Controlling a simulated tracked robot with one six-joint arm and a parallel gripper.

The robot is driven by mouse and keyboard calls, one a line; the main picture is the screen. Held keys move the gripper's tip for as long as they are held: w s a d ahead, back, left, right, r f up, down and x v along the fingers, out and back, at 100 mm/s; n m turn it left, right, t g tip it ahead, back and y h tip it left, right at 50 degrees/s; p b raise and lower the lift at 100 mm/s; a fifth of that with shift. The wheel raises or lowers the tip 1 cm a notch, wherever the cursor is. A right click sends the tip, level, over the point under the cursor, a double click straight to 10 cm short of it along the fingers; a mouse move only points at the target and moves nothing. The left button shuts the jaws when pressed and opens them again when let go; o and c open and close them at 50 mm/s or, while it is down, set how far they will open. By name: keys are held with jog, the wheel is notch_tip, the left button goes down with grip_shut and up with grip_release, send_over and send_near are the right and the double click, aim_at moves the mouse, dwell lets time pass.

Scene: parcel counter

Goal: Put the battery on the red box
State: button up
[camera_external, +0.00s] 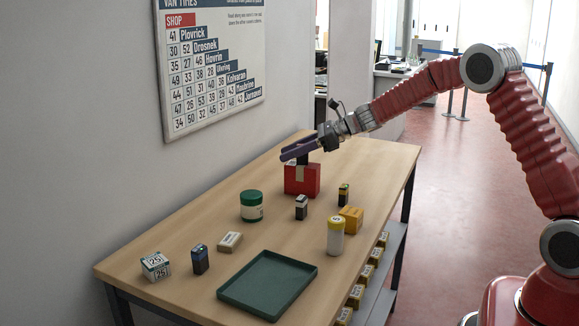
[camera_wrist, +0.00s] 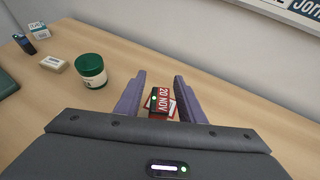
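The red box (camera_external: 293,184), with a pale strip on its front, stands at the far end of the wooden table. A small dark block (camera_external: 303,160), which looks like the battery, is at the top of the box under my gripper (camera_external: 288,154). In the wrist view, red and white "20 NOV" lettering and the dark block's edge show between the purple fingers of my gripper (camera_wrist: 160,84). The fingers are apart, with a gap beside the block. My gripper is just above the box. The contact between block and box is partly hidden.
A green jar (camera_external: 252,206), a black-and-white block (camera_external: 301,208), a black-and-yellow block (camera_external: 344,195), a yellow box (camera_external: 351,219) and a white cylinder (camera_external: 335,237) stand nearby. A green tray (camera_external: 268,284), a dark blue block (camera_external: 200,260) and a white box (camera_external: 155,266) are nearer the front.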

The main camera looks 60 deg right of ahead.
jog(key=shift+s+d+r, duration=0.25)
jog(key=shift+s+r, duration=0.1)
jog(key=shift+s, duration=0.1)
jog(key=v, duration=1.1)
jog(key=shift+f, duration=0.1)
jog(key=s+a+r+n+g, duration=0.2)
jog(key=s+a+n+g, duration=0.1)
jog(key=s+a+n, duration=0.65)
jog(key=s+a+r+n+g, duration=0.2)
jog(key=s+a+n, duration=0.4)
jog(key=a, duration=0.6)
jog(key=s+a+f+n+h, duration=0.1)
jog(key=s+a+n+h, duration=0.1)
jog(key=s+n, duration=0.6)
jog(key=s+a+f+n+g+h, duration=0.1)
jog(key=s+a+n+h, duration=0.1)
jog(key=s+n, duration=0.6)
jog(key=s, duration=0.5)
jog(key=shift+s+a+f+h, duration=0.2)
jog(key=shift+f+h, duration=0.05)
jog(key=shift+h, duration=0.15)
